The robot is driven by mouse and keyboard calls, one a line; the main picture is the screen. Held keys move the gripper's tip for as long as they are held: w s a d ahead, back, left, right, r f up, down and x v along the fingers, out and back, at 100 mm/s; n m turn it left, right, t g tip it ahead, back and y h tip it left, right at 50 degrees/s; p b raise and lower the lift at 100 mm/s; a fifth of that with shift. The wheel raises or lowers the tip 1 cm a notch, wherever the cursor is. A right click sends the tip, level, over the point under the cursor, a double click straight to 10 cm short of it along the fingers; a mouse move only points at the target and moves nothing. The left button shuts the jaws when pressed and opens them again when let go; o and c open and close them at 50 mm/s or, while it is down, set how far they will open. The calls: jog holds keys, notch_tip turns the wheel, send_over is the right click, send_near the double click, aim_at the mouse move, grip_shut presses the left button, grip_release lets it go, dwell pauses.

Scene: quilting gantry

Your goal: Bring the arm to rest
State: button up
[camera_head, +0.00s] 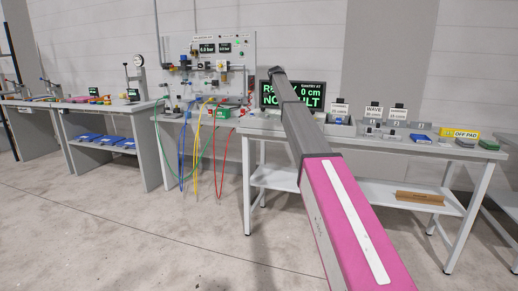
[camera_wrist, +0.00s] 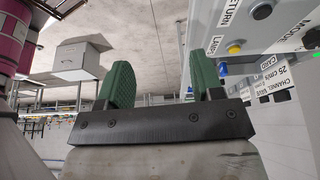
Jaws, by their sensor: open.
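My gripper (camera_wrist: 162,75) shows in the wrist view with its two green fingers spread apart. Nothing is between them. The wrist view is tilted, with the concrete floor at the top. A light panel with buttons and labels (camera_wrist: 245,45) is to the right of the fingers; I cannot tell how far away it is. In the head view, my pink and grey arm reaches from the lower right up toward the back, in front of the white table (camera_head: 265,129). My gripper cannot be made out there.
A dark display with green text (camera_head: 268,92) is partly hidden behind my arm. A wooden piece (camera_head: 420,198) lies on the lower shelf. The floor at front left is clear.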

jog(key=s+d+f+n+y, duration=0.15)
jog(key=s+f+n, duration=0.35)
jog(key=s+f, duration=0.9)
jog(key=s+d+f+n, duration=0.2)
jog(key=s+f+n, duration=0.3)
jog(key=s+f, duration=0.85)
jog(key=s+f+n+y, duration=0.1)
jog(key=s+f+n, duration=0.4)
jog(key=s+f, duration=0.5)
jog(key=s+f+n+t+y, duration=0.1)
jog(key=s+f+n, duration=0.5)
jog(key=s+f, duration=0.5)
jog(key=s, duration=0.9)
jog(key=shift+s+d+f+y, duration=0.2)
jog(key=shift+d+f+y, duration=0.05)
jog(key=shift+d+y, duration=0.1)
